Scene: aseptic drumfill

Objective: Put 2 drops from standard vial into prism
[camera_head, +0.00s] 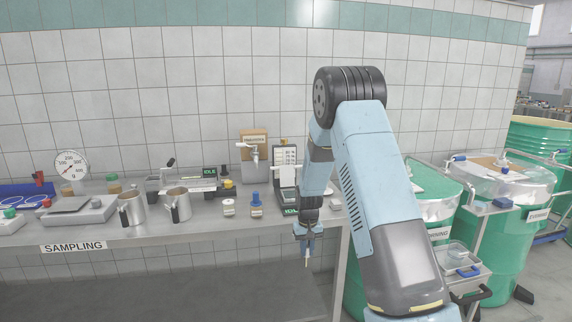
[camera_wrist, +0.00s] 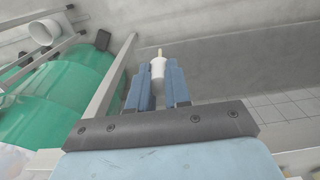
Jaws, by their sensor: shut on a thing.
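My gripper (camera_head: 307,238) hangs just off the front edge of the bench, pointing down. In the wrist view its two blue fingers (camera_wrist: 158,88) are shut on a small white vial (camera_wrist: 158,70) with a narrow pale tip. The tip points away from the fingers, downward in the head view. No label on it can be read. A grey bench instrument (camera_head: 186,184) with a raised lever and an IDLE display stands behind the jugs; its prism cannot be made out. A white-topped bottle (camera_head: 229,208) and a blue-topped bottle (camera_head: 256,204) stand on the bench.
Two metal jugs (camera_head: 131,209) (camera_head: 178,205), a balance (camera_head: 70,212) and a dial scale (camera_head: 71,166) stand on the left. A second IDLE device (camera_head: 286,180) and a box with a tap (camera_head: 254,146) are near my arm. Green drums (camera_head: 497,250) are at the right.

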